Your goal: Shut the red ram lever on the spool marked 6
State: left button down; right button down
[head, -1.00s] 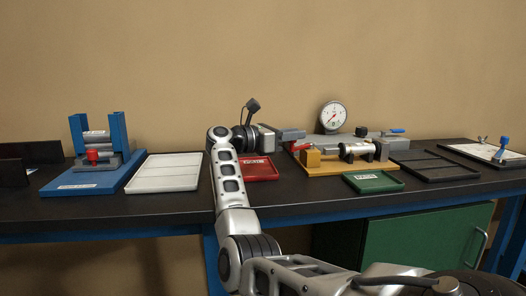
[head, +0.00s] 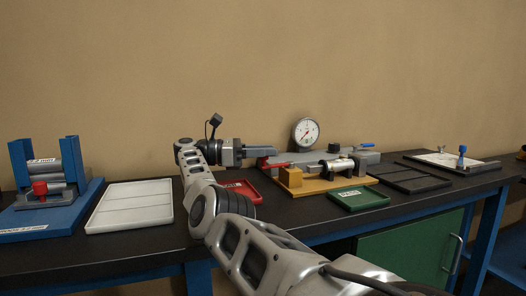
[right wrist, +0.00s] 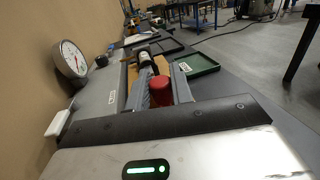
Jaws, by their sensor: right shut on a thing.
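The red lever (head: 265,163) shows at the left end of the grey unit (head: 307,157) in the head view, low beside my right gripper (head: 268,152). In the right wrist view a red part (right wrist: 161,90) sits between the two grey fingers of my right gripper (right wrist: 161,95), which are shut on it. The fingers hide part of it, and I take it to be the lever's grip. I cannot read a 6 on any part. My left gripper is in neither view.
A dial gauge (head: 305,132) stands behind the unit. A wooden base (head: 325,186) with a silver cylinder, a green tray (head: 359,199) and a red tray (head: 244,190) lie in front. A white tray (head: 130,207) and blue press (head: 46,208) stand left.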

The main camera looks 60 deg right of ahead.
jog(key=shift+d+r, duration=0.1)
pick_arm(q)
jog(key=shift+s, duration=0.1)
pick_arm(e)
jog(key=c, duration=1.3)
grip_release()
notch_tip(320, 180, up, 3)
jog(key=shift+f, duration=0.1)
jog(key=shift+s, duration=0.1)
jog(key=shift+s+a+r+b, duration=0.2)
jog(key=shift+a+r+b, duration=0.4)
jog(key=shift+r, duration=0.1)
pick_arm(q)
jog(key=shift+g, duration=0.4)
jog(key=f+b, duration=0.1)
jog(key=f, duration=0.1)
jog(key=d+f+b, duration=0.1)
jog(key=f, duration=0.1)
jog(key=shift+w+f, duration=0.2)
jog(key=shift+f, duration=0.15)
pick_arm(e)
jog(key=s+a+r, duration=0.2)
jog(key=a+r, duration=0.1)
jog(key=s+a+r, duration=0.2)
jog(key=a+r, duration=0.1)
jog(key=a, duration=0.1)
jog(key=s+a+r, duration=0.2)
jog(key=a, duration=0.2)
jog(key=shift+s+r, duration=0.3)
jog(key=shift+r, duration=0.1)
